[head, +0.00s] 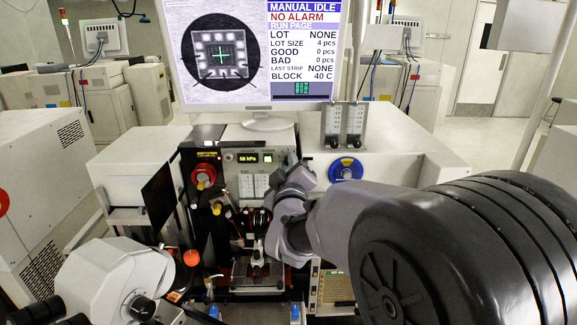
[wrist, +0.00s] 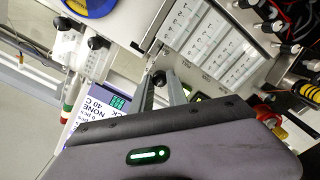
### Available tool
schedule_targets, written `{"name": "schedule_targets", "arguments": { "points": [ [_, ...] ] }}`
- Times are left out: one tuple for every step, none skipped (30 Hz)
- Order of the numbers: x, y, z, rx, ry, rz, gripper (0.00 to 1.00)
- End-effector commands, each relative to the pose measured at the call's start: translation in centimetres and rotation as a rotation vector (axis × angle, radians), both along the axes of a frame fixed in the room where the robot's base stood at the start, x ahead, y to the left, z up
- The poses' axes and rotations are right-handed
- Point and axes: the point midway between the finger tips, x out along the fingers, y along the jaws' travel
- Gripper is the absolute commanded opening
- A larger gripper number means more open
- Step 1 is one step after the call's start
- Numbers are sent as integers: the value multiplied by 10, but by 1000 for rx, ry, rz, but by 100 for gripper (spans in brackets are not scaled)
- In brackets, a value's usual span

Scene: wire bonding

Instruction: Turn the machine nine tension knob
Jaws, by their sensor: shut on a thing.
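My gripper (head: 291,160) is at the front panel of the machine in the middle, to the right of the green pressure display (head: 247,158). In the wrist view my gripper (wrist: 161,86) has its two grey fingers on either side of a small dark round knob (wrist: 158,77), shut on it. The knob stands out from the pale panel. In the head view the gripper hides this knob. I cannot read a label for it or a machine number.
A blue reel (head: 346,169) is right of the gripper and a red emergency stop (head: 204,175) is left. The monitor (head: 255,50) stands above, with two flow meters (head: 345,125) beside it. A microscope (head: 115,280) is at front left.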

Motion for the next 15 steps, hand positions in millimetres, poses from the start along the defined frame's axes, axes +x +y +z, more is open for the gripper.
{"name": "schedule_targets", "arguments": {
  "points": [
    [0, 0, 1, -40, 0, 0, 0],
    [0, 0, 1, -68, 0, 0, 0],
    [0, 0, 1, -107, 0, 0, 0],
    [0, 0, 1, -135, 0, 0, 0],
    [0, 0, 1, -163, 0, 0, 0],
    [0, 0, 1, -202, 0, 0, 0],
    [0, 0, 1, -230, 0, 0, 0],
    [0, 0, 1, -258, -1, 1, 0],
    [0, 0, 1, -297, -1, 1, 0],
    [0, 0, 1, -325, -1, 1, 0],
    [0, 0, 1, -354, -1, 1, 0],
    [0, 0, 1, -391, -1, 1, 0],
    [0, 0, 1, -420, -1, 1, 0],
    [0, 0, 1, -449, -1, 1, 0],
    [0, 0, 1, -486, 0, 0, 0]
  ]
}}
